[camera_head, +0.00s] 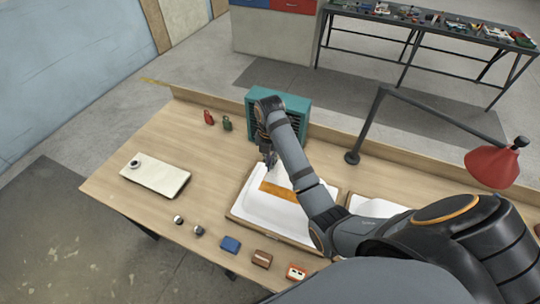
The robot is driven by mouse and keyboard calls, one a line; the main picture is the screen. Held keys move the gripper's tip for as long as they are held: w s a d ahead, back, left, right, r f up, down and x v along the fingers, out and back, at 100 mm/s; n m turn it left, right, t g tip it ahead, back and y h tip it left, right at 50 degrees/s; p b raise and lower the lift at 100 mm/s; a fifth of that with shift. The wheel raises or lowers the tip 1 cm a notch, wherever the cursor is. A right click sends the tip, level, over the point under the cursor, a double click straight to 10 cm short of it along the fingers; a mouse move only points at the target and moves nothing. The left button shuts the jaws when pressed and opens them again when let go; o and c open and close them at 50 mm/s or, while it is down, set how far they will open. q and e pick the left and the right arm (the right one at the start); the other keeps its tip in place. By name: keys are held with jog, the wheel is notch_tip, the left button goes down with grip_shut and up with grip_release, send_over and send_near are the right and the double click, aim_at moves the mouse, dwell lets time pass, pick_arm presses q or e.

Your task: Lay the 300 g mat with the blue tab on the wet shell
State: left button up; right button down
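A white bathtub shell (262,209) lies on a wooden-edged board in the middle of the bench. An orange-brown strip (283,191) crosses it. A second white shell (376,207) shows partly to the right, the rest hidden behind my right arm. I cannot tell which shell is wet. My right gripper (269,159) points down near the first shell's far edge, in front of the teal box. Its fingers are small and dark; I cannot tell whether they are open or hold anything. No mat with a blue tab can be made out. My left gripper is not in view.
A teal grilled box (292,101) stands at the back. Red (209,117) and green (227,123) items stand left of it. A white flat device (158,177) lies left. Blue (230,244) and brown (262,258) blocks lie in front. A red lamp (492,166) overhangs the right.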

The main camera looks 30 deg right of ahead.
aim_at(270, 172)
jog(key=shift+w+d+f, duration=0.1)
jog(key=shift+f, duration=0.05)
jog(key=f, duration=0.1)
jog(key=f+b, duration=0.1)
jog(key=f, duration=0.3)
jog(key=shift+w+d, duration=0.1)
jog(key=shift+w, duration=0.2)
jog(key=shift+f+b, duration=0.45)
jog(key=shift+f, duration=0.75)
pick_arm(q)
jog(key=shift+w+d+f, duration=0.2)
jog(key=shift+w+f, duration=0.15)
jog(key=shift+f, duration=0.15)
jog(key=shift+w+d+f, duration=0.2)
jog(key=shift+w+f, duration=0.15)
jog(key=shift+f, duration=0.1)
pick_arm(e)
jog(key=shift+f, duration=0.15)
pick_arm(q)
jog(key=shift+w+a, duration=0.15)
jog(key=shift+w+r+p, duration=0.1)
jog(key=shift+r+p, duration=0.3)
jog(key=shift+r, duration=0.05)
pick_arm(e)
jog(key=shift+f, duration=0.2)
jog(key=c, duration=1)
grip_release()
jog(key=shift+o, duration=0.2)
jog(key=shift+r, duration=0.1)
